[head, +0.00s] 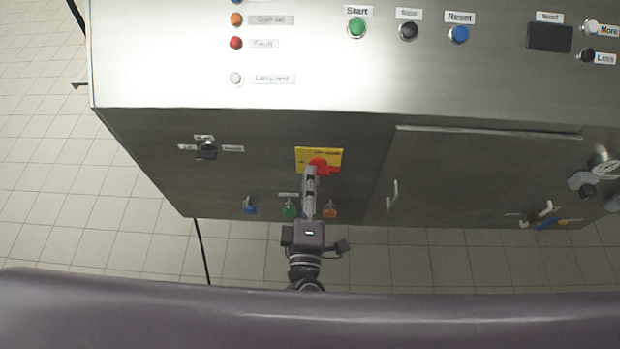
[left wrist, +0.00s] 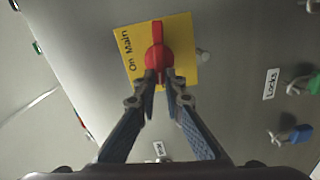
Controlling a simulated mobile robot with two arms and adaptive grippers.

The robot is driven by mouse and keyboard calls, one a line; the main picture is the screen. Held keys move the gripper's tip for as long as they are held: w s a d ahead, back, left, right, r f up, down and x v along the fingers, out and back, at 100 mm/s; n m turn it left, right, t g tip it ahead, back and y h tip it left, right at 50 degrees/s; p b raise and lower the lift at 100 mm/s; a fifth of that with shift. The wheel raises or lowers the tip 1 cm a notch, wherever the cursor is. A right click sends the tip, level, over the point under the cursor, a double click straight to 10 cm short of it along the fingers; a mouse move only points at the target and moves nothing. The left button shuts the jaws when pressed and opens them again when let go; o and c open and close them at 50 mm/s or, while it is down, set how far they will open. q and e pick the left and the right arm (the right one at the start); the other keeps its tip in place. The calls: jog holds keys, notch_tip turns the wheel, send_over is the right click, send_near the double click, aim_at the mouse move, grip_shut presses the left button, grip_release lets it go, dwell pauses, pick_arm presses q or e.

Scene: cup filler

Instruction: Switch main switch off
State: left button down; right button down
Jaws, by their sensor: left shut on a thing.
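The main switch is a red rotary knob (head: 325,164) on a yellow plate (head: 305,154), set on the front face of the steel cabinet. In the left wrist view the red knob (left wrist: 158,45) shows on the yellow plate (left wrist: 185,30), which is lettered "On" and "Main". My left gripper (head: 311,172) reaches up to the knob. In the left wrist view its two fingertips (left wrist: 161,82) are closed in on the lower end of the knob, one on each side. The fingers hide part of that end. My right gripper is not in view.
Below the switch are blue (head: 250,209), green (head: 290,210) and orange (head: 330,211) locks on the cabinet face. A black selector (head: 207,151) sits to the left. A door with a handle (head: 392,195) is to the right. Start (head: 357,28) and Reset (head: 459,34) buttons are above.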

pick_arm(q)
jog(key=shift+f+n+b, duration=0.2)
jog(key=shift+n+b, duration=0.15)
jog(key=shift+n, duration=0.45)
jog(key=c, duration=2)
grip_release()
jog(key=s, duration=1.2)
